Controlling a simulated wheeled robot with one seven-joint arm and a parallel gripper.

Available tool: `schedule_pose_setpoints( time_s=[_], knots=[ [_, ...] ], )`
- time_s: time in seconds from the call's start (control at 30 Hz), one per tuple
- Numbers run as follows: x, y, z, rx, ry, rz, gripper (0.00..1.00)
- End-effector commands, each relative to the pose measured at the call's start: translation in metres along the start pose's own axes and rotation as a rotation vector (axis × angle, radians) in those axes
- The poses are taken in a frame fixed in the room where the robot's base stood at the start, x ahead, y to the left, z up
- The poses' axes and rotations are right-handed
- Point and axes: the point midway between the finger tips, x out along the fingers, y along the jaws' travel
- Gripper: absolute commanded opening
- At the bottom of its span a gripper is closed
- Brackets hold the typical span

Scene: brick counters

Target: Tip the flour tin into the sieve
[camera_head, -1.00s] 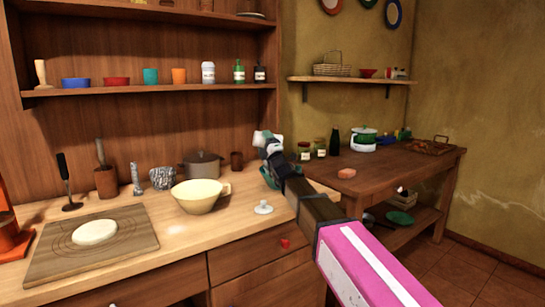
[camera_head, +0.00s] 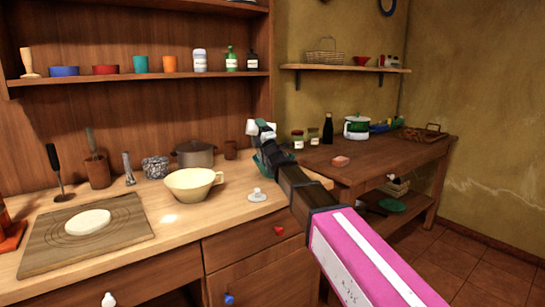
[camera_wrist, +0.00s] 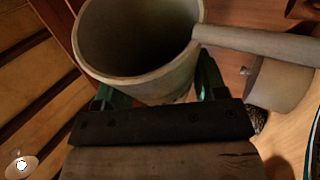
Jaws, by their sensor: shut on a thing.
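My gripper (camera_wrist: 155,88) is shut on a grey open-topped tin (camera_wrist: 138,78), with a green finger on either side. The inside of the tin is dark and I cannot see any flour in it. A pale bar runs right from the tin's rim; I cannot tell whether it is joined to it. In the head view my gripper (camera_head: 264,143) is above the right part of the counter, with a small pale end of the tin (camera_head: 256,127) showing. I cannot clearly make out a sieve; a cream bowl with a side handle (camera_head: 190,184) stands left of my gripper.
A speckled cup (camera_head: 155,167), a dark pot (camera_head: 195,153) and a mortar (camera_head: 97,172) stand behind the bowl. A board with dough (camera_head: 40,258) lies at left. A small white knobbed piece (camera_head: 257,196) is near the front edge. A side table (camera_head: 385,155) stands at right.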

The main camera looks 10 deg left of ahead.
Motion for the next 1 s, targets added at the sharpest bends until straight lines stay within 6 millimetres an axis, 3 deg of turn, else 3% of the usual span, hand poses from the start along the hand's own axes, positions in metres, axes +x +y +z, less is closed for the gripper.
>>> schedule_pose_setpoints(
  time_s=[0.33, 1.0],
  knots=[
    [0.000, 0.000, -0.001, -0.023, 0.014, -0.007, 0.31],
    [-0.009, -0.021, -0.009, -0.341, 0.203, -0.141, 0.31]
  ],
)
